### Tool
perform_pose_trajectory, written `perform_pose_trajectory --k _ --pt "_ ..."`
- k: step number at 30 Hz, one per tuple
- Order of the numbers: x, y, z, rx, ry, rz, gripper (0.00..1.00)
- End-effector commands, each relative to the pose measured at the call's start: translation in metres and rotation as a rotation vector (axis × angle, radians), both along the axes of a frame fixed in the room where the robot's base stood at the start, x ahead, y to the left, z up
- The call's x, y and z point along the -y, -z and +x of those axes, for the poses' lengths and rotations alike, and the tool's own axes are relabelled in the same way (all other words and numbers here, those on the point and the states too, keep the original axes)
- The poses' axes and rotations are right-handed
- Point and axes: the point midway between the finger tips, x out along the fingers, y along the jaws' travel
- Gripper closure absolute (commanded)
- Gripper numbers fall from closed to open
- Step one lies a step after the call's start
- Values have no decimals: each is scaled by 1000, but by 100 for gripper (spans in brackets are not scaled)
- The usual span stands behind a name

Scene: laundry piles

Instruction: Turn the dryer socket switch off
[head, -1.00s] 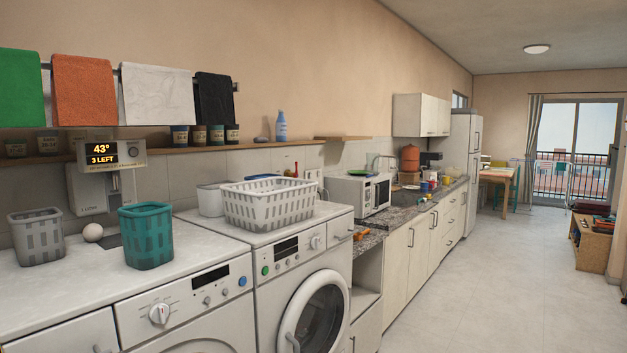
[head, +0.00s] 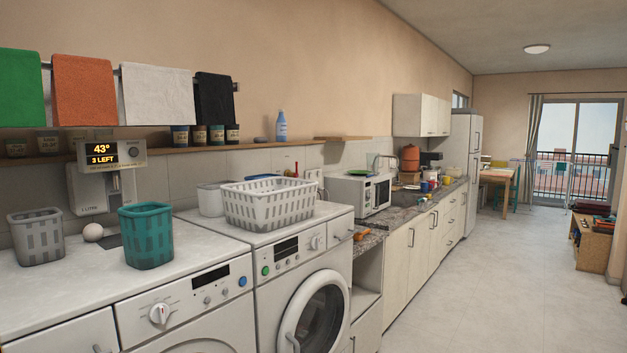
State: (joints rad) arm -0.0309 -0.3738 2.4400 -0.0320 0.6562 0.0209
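A small pale plate (head: 313,175), which looks like a wall socket, is on the tiled wall behind the right-hand front-loading machine (head: 268,307). It is partly hidden by the white laundry basket (head: 268,207). It is too small to tell its switch position or whether it is the dryer's socket. A small red item (head: 296,169) shows just left of it. The right machine has a round glass door, a dark display and a green button. My gripper is not in view.
A teal basket (head: 146,238) and grey basket (head: 35,237) stand on the left worktop. A dispenser (head: 112,153) reads "43°, 3 LEFT". A microwave (head: 361,194) sits right of the machines. The floor (head: 470,290) at the right is clear.

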Motion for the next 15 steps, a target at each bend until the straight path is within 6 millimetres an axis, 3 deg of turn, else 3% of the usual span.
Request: perform_pose_trajectory --k 7,15 --pt "0 0 0 0 0 0 99" --pt "0 0 0 0 0 0 100"
